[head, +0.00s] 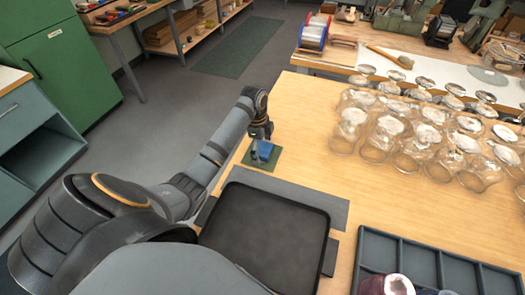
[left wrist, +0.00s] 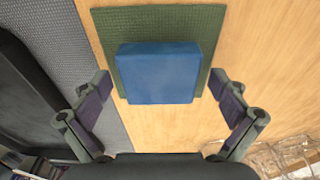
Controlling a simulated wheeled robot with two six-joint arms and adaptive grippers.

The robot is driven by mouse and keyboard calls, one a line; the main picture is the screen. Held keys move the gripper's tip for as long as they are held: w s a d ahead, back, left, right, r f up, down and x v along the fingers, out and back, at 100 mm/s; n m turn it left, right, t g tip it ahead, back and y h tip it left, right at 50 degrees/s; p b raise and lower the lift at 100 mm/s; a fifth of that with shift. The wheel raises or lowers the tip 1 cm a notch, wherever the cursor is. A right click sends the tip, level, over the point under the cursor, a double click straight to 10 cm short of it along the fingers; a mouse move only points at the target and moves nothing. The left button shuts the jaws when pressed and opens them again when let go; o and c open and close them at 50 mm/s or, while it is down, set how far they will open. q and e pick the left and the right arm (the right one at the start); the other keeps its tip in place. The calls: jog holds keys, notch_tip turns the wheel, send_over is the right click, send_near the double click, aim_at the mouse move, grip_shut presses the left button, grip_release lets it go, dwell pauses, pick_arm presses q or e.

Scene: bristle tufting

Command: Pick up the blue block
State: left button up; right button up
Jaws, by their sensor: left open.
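The blue block (head: 264,150) rests on a small dark green mat (head: 270,165) near the table's left edge. In the left wrist view the blue block (left wrist: 159,72) shows its flat top, with the green mat (left wrist: 160,20) around it. My left gripper (head: 259,158) is above the block in the head view and partly hides it. In the left wrist view my left gripper (left wrist: 163,90) is open, with one finger to each side of the block and a gap on both sides. Nothing is held. My right gripper is not in view.
A black tray (head: 265,240) lies on a grey mat (head: 335,205) close in front of the block. Many glass jars (head: 385,135) crowd the table's right side. A grey divided bin (head: 440,262) stands at the lower right. Bare wood lies just right of the green mat.

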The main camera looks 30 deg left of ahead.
pick_arm(q)
jog(key=shift+c, duration=0.5)
jog(key=c, duration=1.2)
jog(key=shift+r, duration=0.15)
